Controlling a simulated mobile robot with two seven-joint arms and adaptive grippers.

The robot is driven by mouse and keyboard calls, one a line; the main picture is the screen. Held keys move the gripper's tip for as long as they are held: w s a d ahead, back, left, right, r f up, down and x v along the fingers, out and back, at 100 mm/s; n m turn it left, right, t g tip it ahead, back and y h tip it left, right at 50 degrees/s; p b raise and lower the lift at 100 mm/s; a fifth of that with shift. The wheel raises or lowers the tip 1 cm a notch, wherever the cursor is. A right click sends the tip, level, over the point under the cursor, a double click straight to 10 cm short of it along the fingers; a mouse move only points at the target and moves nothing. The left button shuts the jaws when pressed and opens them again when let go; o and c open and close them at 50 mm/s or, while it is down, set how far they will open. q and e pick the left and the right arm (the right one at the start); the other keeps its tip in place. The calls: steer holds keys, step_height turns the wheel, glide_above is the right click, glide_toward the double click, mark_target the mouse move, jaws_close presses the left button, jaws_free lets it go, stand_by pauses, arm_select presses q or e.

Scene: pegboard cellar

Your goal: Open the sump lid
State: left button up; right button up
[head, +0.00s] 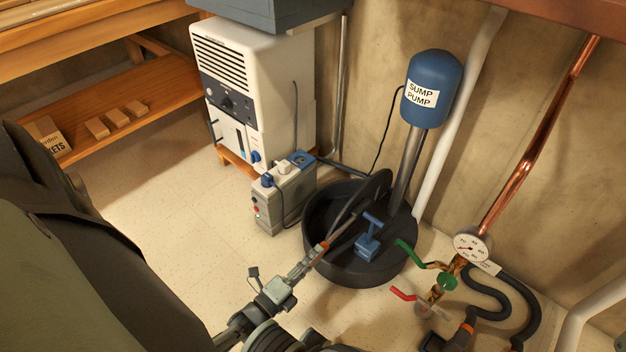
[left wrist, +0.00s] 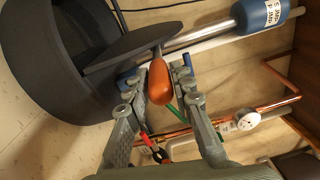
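The black sump lid (head: 376,192) is raised and tilted steeply over the round black basin (head: 387,275), whose left part is uncovered. In the left wrist view the lid (left wrist: 133,48) is a dark disc seen nearly edge-on, with an orange handle (left wrist: 160,84) pointing toward the camera. My left gripper (head: 314,254) is at the basin's near-left side, at the handle. Its fingers (left wrist: 164,80) lie close on both sides of the handle and appear shut on it; the exact contact is partly hidden. My right gripper is not in view.
The blue sump pump (head: 433,85) stands behind the basin. A blue lever-like piece (head: 368,240) is at the basin's near side. Green (head: 420,257) and red (head: 403,293) valve handles, a gauge (head: 471,247) and black hose (head: 515,300) are at right. A grey box (head: 268,210) stands left.

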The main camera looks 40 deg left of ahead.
arm_select(q)
steer(key=o, duration=0.4)
steer(key=s, duration=1.2)
steer(key=shift+a+f, duration=0.3)
steer(key=shift+a, duration=0.15)
